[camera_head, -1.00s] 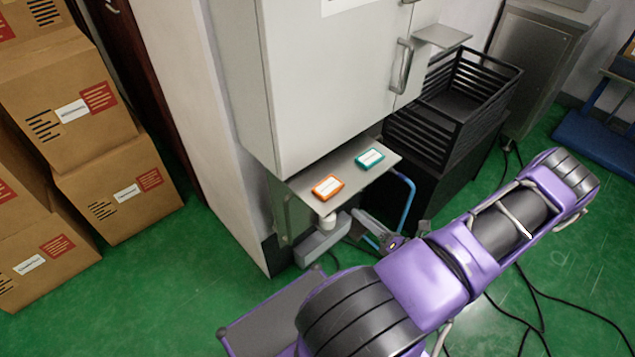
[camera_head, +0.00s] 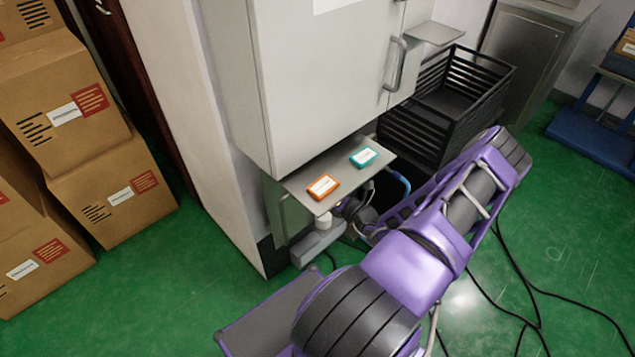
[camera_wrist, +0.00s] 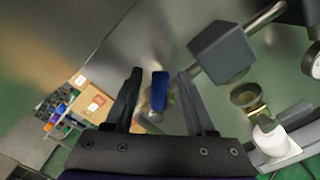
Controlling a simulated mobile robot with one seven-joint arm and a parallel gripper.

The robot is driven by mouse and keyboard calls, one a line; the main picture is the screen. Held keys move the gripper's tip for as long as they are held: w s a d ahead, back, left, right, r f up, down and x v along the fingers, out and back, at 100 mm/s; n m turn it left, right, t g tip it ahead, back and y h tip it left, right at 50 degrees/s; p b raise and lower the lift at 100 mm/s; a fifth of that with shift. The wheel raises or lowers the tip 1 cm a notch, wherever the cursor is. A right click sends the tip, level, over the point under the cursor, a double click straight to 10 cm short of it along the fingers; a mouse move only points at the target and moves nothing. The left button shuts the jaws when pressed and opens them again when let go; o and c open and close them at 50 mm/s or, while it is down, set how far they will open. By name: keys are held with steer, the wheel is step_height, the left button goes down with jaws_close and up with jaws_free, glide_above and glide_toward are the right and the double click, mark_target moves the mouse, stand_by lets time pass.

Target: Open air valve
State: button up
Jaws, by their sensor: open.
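In the wrist view my gripper (camera_wrist: 160,74) is open, with one dark finger on each side. A small blue handle (camera_wrist: 158,92), apparently the air valve's lever, shows between the two fingers, with gaps visible on both sides. A metal fitting shows beside it, partly hidden by the fingers. I cannot tell how deep the handle sits between the fingers. In the head view my gripper end is under the small shelf by the cabinet, mostly hidden by my arm, and the valve cannot be made out there.
A grey block (camera_wrist: 222,52) on a pipe and a round gauge (camera_wrist: 312,60) are close on the right. The metal shelf (camera_head: 335,172) holds an orange box (camera_head: 323,187) and a teal box (camera_head: 364,157). A black crate (camera_head: 445,110) stands behind. Cables (camera_head: 520,300) lie on the floor.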

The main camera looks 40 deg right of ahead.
jaws_close()
steer(key=shift+f+m, duration=0.1)
steer(key=shift+m, duration=0.2)
stand_by(0.3)
steer(key=shift+d+f+m+b, duration=0.25)
steer(key=shift+f+m+b, duration=0.25)
steer(key=shift+m, duration=0.85)
steer(key=shift+d+f+m+b, duration=0.25)
steer(key=shift+f+m, duration=0.4)
steer(key=shift+m, duration=0.65)
steer(key=shift+d+f+m+b, duration=0.2)
steer(key=shift+f+m+b, duration=0.35)
steer(key=shift+m, duration=0.8)
steer(key=shift+f, duration=0.1)
jaws_free()
